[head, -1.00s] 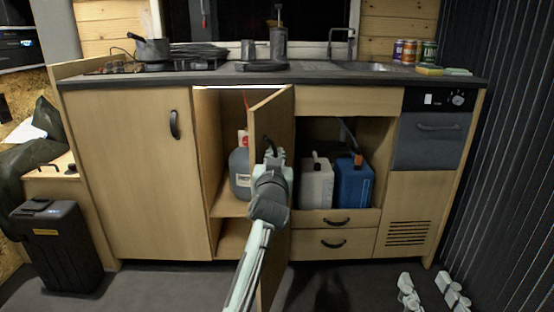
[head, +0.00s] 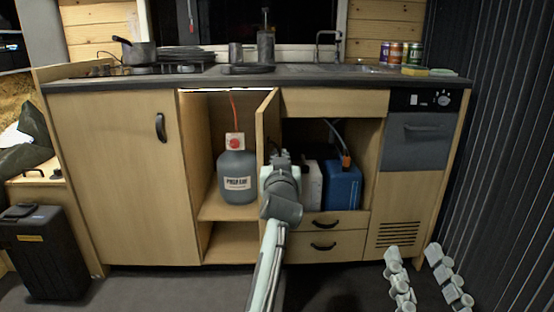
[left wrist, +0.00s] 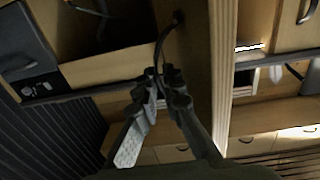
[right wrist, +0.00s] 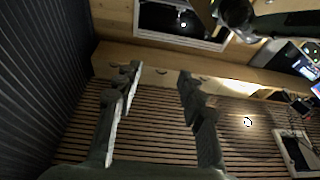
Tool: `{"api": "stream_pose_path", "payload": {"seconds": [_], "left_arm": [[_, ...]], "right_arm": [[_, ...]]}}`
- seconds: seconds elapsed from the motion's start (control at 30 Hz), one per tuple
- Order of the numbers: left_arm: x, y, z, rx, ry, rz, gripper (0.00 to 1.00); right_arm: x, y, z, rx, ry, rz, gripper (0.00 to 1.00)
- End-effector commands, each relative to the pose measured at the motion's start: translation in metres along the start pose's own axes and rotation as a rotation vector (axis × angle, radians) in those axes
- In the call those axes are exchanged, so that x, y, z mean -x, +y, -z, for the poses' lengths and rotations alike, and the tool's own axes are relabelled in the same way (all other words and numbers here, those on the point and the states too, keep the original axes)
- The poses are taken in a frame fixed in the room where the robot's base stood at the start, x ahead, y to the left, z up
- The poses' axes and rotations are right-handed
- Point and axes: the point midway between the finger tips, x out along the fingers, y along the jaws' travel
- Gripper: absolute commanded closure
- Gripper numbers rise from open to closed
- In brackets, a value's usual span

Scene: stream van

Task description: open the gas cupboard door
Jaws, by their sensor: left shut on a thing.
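The gas cupboard door (head: 268,118) stands swung out, seen almost edge-on in the head view. Inside the open cupboard, a grey gas bottle (head: 237,166) with a red and white regulator and red hose stands on a shelf. My left gripper (head: 281,158) is on the door's outer face. In the left wrist view, its fingers (left wrist: 168,78) are shut on the black door handle (left wrist: 166,38), beside the door's pale edge (left wrist: 222,70). The handle is hidden in the head view. My right gripper (right wrist: 157,76) is open and empty, low at the right in the head view.
An open bay right of the door holds a white canister (head: 312,185) and a blue canister (head: 342,188). Drawers (head: 337,228) sit below it. A closed cupboard door (head: 115,180) is to the left. A black bin (head: 42,250) stands on the floor at far left.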

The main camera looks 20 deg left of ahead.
Motion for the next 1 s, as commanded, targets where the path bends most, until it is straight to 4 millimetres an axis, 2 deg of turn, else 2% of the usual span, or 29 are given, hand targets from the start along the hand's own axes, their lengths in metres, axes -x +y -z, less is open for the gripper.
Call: {"api": "stream_pose_path", "payload": {"seconds": [0.2,0.6,0.63,0.8,1.0], "left_arm": [[0.001,0.005,-0.001,0.0,-0.002,0.0,1.0],[0.002,0.006,-0.002,0.0,-0.003,-0.001,1.0],[0.002,0.006,-0.002,0.0,-0.004,-0.001,0.91],[0.001,0.005,-0.001,0.0,-0.002,0.0,0.72],[0.001,0.004,-0.001,-0.001,-0.001,0.001,0.72]], "right_arm": [[0.001,-0.005,0.011,-0.012,0.052,0.009,0.6],[-0.001,-0.006,0.015,-0.02,0.069,0.007,0.6],[-0.001,-0.006,0.015,-0.02,0.069,0.006,0.6],[-0.001,-0.005,0.014,-0.018,0.066,0.005,0.6],[-0.001,-0.004,0.014,-0.016,0.064,0.004,0.6]]}}
